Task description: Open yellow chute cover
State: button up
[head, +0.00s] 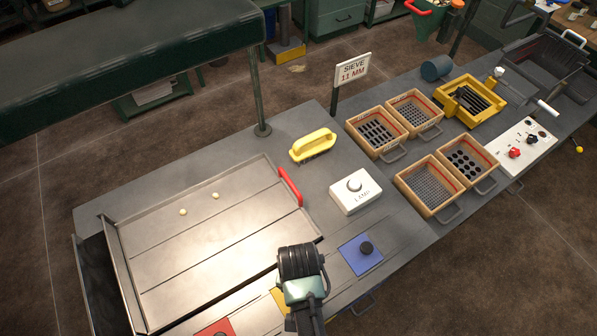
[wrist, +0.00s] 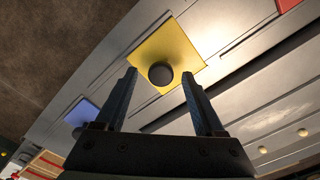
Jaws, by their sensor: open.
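The yellow chute cover (wrist: 178,42) is a flat square plate with a round dark knob (wrist: 160,73). It lies flat in the table's edge strip in the wrist view. In the head view only a small part of the yellow cover (head: 279,298) shows beside my arm, which hides the rest. My gripper (wrist: 159,76) is open and points at the cover. The knob appears between the two fingertips, with a gap on each side. I cannot tell how far the fingertips are from it. Nothing is held.
A blue cover with a black knob (head: 361,253) lies to the right, and a red cover (head: 217,328) to the left. A tray (head: 205,250) holding two small pale balls is behind. A white lamp box (head: 355,193) and a yellow-handled brush (head: 313,146) stand farther back.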

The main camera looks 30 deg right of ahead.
jog(key=shift+f, duration=0.25)
grip_shut()
dwell(1.4)
